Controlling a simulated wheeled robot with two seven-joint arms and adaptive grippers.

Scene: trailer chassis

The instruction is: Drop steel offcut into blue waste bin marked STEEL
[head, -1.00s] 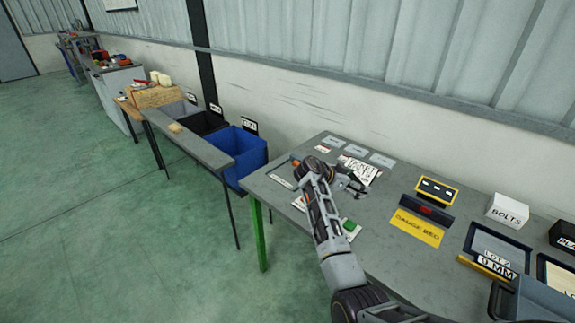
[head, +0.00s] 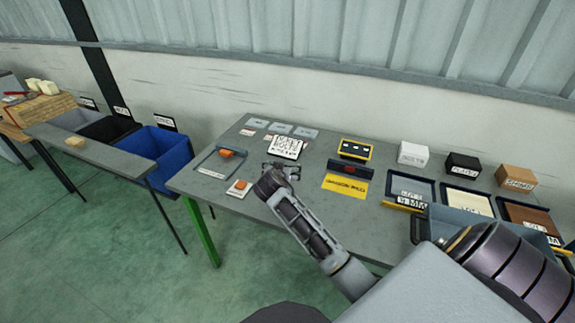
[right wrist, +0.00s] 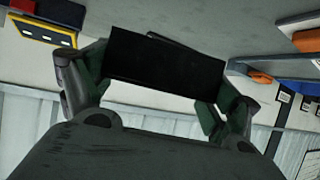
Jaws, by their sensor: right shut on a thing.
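The blue waste bin (head: 172,158) stands left of the workbench, with a dark sign reading STEEL (head: 165,123) behind it. My right gripper (head: 280,168) is over the left part of the bench, right of the bin and apart from it. In the right wrist view my right gripper (right wrist: 165,75) is shut on a dark flat plate, the steel offcut (right wrist: 165,60), held between both fingers. The offcut is too small to make out clearly in the head view. My left gripper is not in view.
The grey workbench (head: 240,148) carries a yellow label (head: 345,186), trays and small boxes to the right. A black bin (head: 108,130) and a grey bin (head: 72,120) stand left of the blue one.

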